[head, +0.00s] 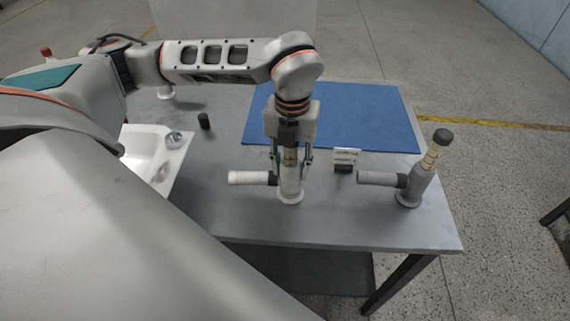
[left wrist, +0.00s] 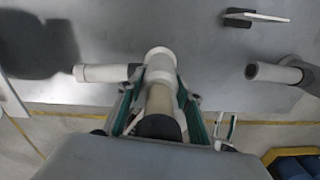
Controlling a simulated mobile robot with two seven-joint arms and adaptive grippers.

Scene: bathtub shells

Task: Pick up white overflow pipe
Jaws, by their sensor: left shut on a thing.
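The white overflow pipe (head: 291,188) stands upright on the grey table, its side branch pointing left and its round foot at the table surface. My left gripper (head: 291,165) comes down from above and is shut on the pipe's upper part, one finger on each side. In the left wrist view the white pipe (left wrist: 161,68) lies between the fingers of the left gripper (left wrist: 160,105), with its dark cap nearest the camera. I cannot tell whether the foot touches the table. My right gripper is not in view.
A grey overflow pipe (head: 411,185) with a dark cap stands to the right. A small sign (head: 346,157) is between the pipes. A blue mat (head: 375,110) lies behind, a white tub shell (head: 140,146) at left, and a small black cylinder (head: 204,121) near it. The table's front edge is close.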

